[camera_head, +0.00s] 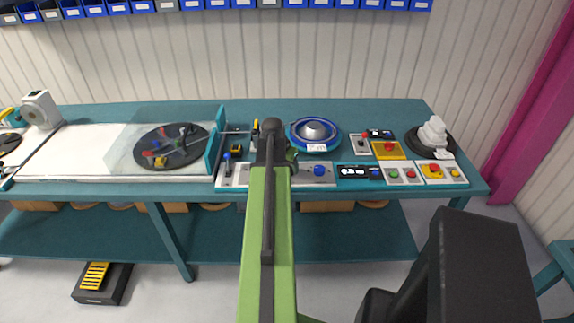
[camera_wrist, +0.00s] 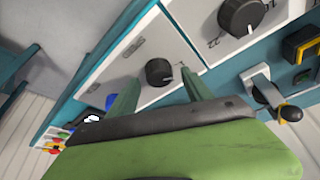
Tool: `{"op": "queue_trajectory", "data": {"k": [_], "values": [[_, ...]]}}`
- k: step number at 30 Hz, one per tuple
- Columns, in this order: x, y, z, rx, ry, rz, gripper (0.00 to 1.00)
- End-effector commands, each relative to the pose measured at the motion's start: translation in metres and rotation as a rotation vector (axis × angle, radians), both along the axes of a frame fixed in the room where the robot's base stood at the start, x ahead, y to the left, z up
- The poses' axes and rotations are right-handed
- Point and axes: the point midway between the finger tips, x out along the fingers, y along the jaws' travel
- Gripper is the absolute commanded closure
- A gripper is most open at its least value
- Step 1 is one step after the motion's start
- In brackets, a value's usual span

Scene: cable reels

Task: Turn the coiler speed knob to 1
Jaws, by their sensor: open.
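A black round knob (camera_wrist: 158,72) sits on a white panel face (camera_wrist: 140,50) in the wrist view, and it shows between my gripper's two fingers. My gripper (camera_wrist: 162,82) is open, with one finger on each side of the knob in the picture. I cannot tell whether the fingers touch it or how far off they are. A larger dark knob (camera_wrist: 241,14) with scale marks sits to the upper right. No readable label shows which knob is the coiler speed knob. In the head view my gripper (camera_head: 271,150) is over the control panels, and my arm hides the knobs.
A lever with a black ball (camera_wrist: 290,113) and a yellow-black part (camera_wrist: 302,43) stand to the right in the wrist view. A blue reel (camera_head: 314,131), button boxes (camera_head: 402,173) and a black disc (camera_head: 170,147) are on the teal bench (camera_head: 390,108) in the head view.

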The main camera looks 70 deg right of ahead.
Motion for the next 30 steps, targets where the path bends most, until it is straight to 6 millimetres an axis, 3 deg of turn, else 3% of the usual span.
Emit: {"op": "queue_trajectory", "data": {"k": [1, 18, 23, 30], "values": [[0.0, 0.004, 0.014, 0.0, 0.0, 0.001, 0.42], [0.008, 0.053, 0.138, -0.001, 0.0, 0.001, 0.42], [0.009, 0.061, 0.152, -0.001, -0.001, 0.0, 0.42], [0.01, 0.061, 0.15, -0.001, -0.001, 0.0, 0.42]]}}
